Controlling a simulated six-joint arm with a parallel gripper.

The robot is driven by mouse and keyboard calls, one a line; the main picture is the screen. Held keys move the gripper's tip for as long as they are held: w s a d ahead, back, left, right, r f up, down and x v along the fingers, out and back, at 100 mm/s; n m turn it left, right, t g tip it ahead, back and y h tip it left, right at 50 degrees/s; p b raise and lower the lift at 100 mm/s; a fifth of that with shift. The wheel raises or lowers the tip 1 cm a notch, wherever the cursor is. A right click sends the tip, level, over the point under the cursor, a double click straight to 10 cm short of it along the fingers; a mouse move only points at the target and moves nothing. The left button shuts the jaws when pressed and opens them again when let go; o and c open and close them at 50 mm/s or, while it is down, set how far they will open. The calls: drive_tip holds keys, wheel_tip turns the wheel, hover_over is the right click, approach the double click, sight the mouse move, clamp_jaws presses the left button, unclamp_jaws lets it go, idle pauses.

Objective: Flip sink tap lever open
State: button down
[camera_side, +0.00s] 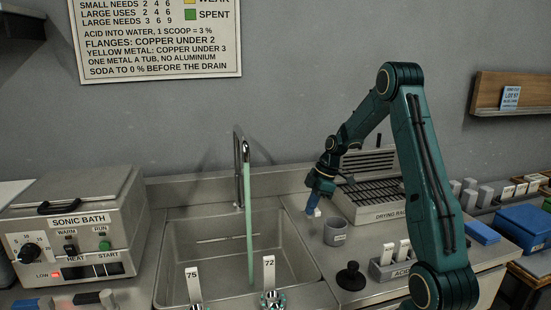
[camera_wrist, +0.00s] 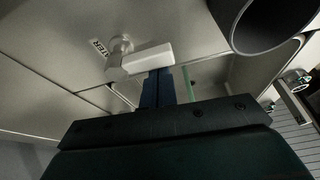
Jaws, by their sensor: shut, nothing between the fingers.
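The tap spout (camera_side: 239,165) rises behind the sink basin (camera_side: 290,245). A pale green, stream-like strip (camera_side: 248,220) runs from its tip down into the basin. In the wrist view a white lever (camera_wrist: 148,60) sits on a round pivot beside a partly hidden label ending in "ATER". My gripper (camera_wrist: 157,73) is shut and empty, with its blue fingertips right at the lever's edge; I cannot tell whether they touch. In the side view my gripper (camera_side: 312,208) points down on the counter right of the sink, and the lever there is mostly hidden.
A grey cup (camera_side: 336,233) stands close in front of my gripper. A drying rack (camera_side: 372,190) is behind it to the right. A black knob (camera_side: 351,277) and an acid holder (camera_side: 397,265) stand nearer. The sonic bath (camera_side: 85,225) is left of the sink.

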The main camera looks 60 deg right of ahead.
idle(0.3)
drive_tip(key=shift+w+a, duration=1.4)
drive_tip(key=v, duration=1)
drive_tip(key=shift+w, duration=0.15)
